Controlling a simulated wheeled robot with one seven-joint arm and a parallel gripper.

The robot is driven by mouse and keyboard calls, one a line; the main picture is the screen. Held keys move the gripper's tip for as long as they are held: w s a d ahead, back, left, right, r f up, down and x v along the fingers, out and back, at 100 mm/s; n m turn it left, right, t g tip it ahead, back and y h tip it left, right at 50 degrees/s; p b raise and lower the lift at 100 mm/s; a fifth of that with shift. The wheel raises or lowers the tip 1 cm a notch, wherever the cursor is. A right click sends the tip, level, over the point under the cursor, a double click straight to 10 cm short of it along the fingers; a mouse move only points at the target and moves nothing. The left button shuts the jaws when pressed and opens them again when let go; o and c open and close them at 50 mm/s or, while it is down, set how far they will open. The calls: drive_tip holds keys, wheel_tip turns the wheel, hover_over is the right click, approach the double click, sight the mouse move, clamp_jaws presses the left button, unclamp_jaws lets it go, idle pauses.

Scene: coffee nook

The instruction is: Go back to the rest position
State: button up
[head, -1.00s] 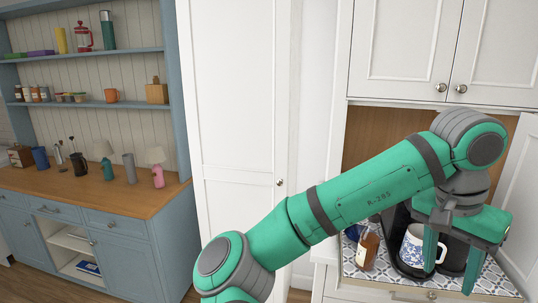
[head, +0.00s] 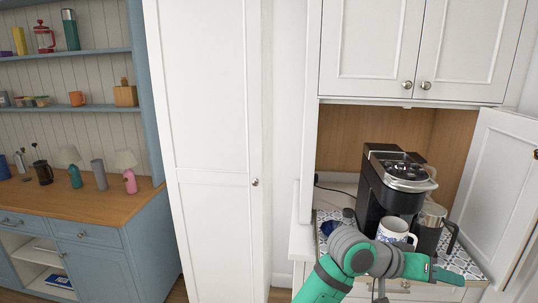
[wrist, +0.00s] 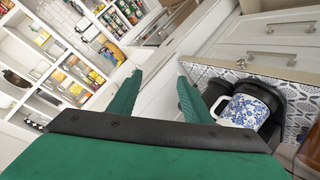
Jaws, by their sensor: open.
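My gripper (wrist: 157,90) is open in the wrist view, with nothing between its two green fingers. In the head view its body (head: 415,268) is low at the right, in front of the counter, and its fingertips are not clear. A white mug with a blue pattern (head: 396,231) stands at the black coffee machine (head: 375,188). The mug also shows in the wrist view (wrist: 243,111), to the right of the fingers and apart from them. My arm hides part of the counter front.
The nook has a patterned mat (head: 463,263) and an open door (head: 493,190) at its right. A glass carafe (head: 431,222) stands beside the machine. A tall white cabinet (head: 215,130) is in the middle, and a blue hutch (head: 105,255) is at the left.

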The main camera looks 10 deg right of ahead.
drive_tip(key=w+a+f+n+t+h, duration=0.1)
drive_tip(key=w+a+f+n+t, duration=0.1)
drive_tip(key=a+f+n+t, duration=0.3)
drive_tip(key=w+a+f+n+t+h, duration=0.1)
drive_tip(key=w+a+f+n+t, duration=0.2)
drive_tip(key=f, duration=0.5)
drive_tip(key=s+a+f+n+t+y, duration=0.3)
drive_tip(key=s+a+f, duration=0.1)
drive_tip(key=a+f, duration=0.3)
drive_tip(key=s+a+f+n+t+y, duration=0.3)
drive_tip(key=a+f+t, duration=0.1)
drive_tip(key=a+f, duration=0.2)
drive_tip(key=s+a+f+y, duration=0.3)
drive_tip(key=s+a, duration=0.3)
drive_tip(key=s, duration=0.1)
drive_tip(key=s+a+f+y, duration=0.3)
drive_tip(key=s+a+f, duration=0.1)
drive_tip(key=s+a, duration=0.3)
drive_tip(key=s+a+r+m+y, duration=0.1)
drive_tip(key=s+a+r+m, duration=0.1)
drive_tip(key=s+a, duration=0.2)
drive_tip(key=s+a+r+m+y, duration=0.1)
drive_tip(key=s+a, duration=0.3)
drive_tip(key=s, duration=0.6)
drive_tip(key=shift+s+a+r+m+y, duration=0.15)
drive_tip(key=shift+s+r+m+y, duration=0.25)
drive_tip(key=shift+m, duration=0.1)
drive_tip(key=shift+c, duration=0.3)
